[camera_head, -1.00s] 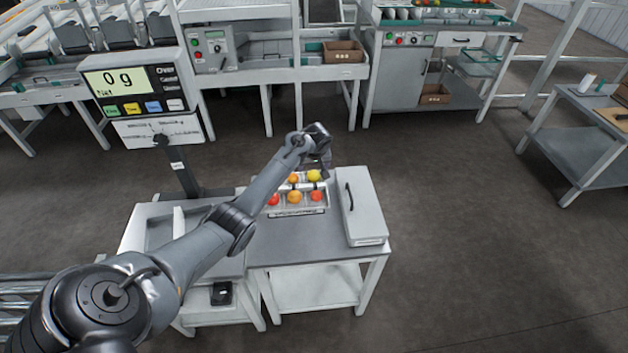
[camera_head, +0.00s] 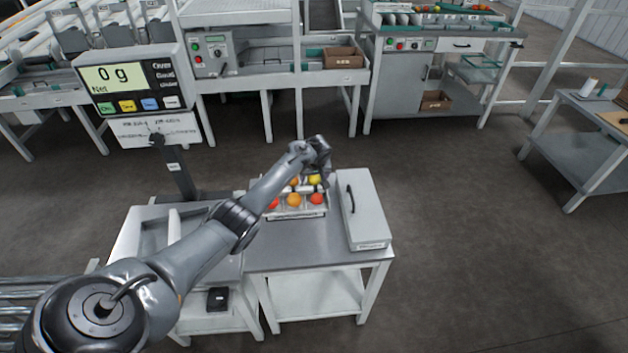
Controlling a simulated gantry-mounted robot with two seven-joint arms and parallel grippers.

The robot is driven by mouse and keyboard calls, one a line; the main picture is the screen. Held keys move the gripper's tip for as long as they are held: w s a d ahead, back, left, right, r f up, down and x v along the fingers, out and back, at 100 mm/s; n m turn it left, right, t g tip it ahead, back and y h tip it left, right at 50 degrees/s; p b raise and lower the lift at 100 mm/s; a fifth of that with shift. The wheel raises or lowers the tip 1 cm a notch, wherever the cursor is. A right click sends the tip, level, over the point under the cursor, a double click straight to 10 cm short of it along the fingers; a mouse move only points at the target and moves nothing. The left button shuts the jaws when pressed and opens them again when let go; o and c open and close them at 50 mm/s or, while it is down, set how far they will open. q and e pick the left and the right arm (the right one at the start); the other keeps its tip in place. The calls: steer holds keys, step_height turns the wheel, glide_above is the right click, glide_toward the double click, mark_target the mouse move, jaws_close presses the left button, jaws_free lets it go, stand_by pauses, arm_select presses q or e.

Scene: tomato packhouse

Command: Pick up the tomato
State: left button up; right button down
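Several tomatoes sit in a small light tray (camera_head: 297,213) on the grey table. In the front row are a red tomato (camera_head: 273,203), an orange tomato (camera_head: 294,199) and a red-orange tomato (camera_head: 317,199). Behind them are another orange tomato (camera_head: 293,182) and a yellow tomato (camera_head: 315,181). My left gripper (camera_head: 325,181) points down over the tray's back right part, close to the yellow tomato. Its fingers are small and dark, and I cannot tell whether they are open or touch anything. My forearm hides the tray's left back part. My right gripper is not in view.
A closed grey case (camera_head: 364,212) with a dark handle lies right of the tray. A weighing scale (camera_head: 130,82) reading 0 g stands to the left, with a sectioned bench (camera_head: 150,238) below. Packing benches line the back.

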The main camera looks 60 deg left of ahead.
arm_select(q)
steer(key=c, duration=0.7)
